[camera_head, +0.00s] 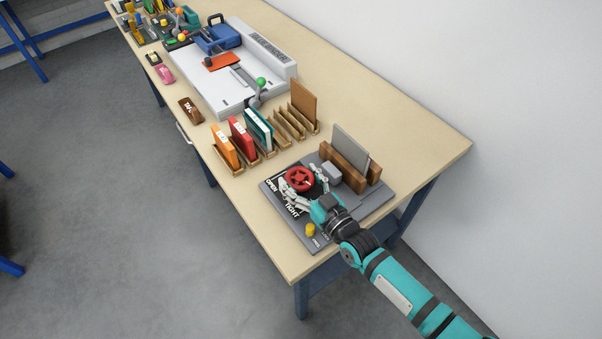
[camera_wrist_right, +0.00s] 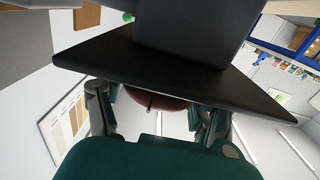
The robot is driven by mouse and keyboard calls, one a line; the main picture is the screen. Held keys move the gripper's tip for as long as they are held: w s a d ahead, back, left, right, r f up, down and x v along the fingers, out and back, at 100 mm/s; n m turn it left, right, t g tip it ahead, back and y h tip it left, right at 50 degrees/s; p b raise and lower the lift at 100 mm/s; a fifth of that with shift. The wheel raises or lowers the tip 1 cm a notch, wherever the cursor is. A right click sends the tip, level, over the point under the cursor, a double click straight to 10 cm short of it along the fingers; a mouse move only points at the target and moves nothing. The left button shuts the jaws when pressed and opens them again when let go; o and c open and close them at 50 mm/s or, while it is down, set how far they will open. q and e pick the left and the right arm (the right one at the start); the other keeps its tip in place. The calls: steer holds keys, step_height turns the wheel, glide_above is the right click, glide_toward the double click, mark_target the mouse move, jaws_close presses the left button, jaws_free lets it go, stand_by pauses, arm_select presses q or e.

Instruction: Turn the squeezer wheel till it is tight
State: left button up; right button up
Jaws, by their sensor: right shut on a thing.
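The red squeezer wheel (camera_head: 299,179) lies on the dark dial plate, which carries the words OPEN and TIGHT, on a grey base (camera_head: 358,207) at the table's near end. My right gripper (camera_head: 304,184) reaches in from the lower right and is shut on the wheel, with a finger on either side. In the right wrist view the wheel (camera_wrist_right: 158,102) shows as a dark red curve between the fingers, mostly hidden by a black plate (camera_wrist_right: 160,55). A grey panel (camera_head: 350,148) stands between brown wooden blocks (camera_head: 345,168) behind the wheel. My left gripper is not in view.
A yellow knob (camera_head: 310,229) sits at the base's front corner. To the left stands a wooden rack (camera_head: 290,124) with orange, red and teal books. Beyond it are a white machine (camera_head: 205,82) and small tools. The right of the tabletop (camera_head: 415,140) is clear.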

steer(key=shift+a+r+m+t+h+p, duration=0.1)
steer(key=shift+r+m+t+h+p, duration=0.15)
steer(key=shift+m+t+h+p, duration=0.45)
steer(key=shift+f+h, duration=0.15)
steer(key=shift+h, duration=0.45)
steer(key=o, duration=1.1)
steer(key=shift+o, duration=0.2)
steer(key=shift+s+f, duration=0.1)
steer(key=shift+s, duration=0.05)
steer(key=v, duration=1.2)
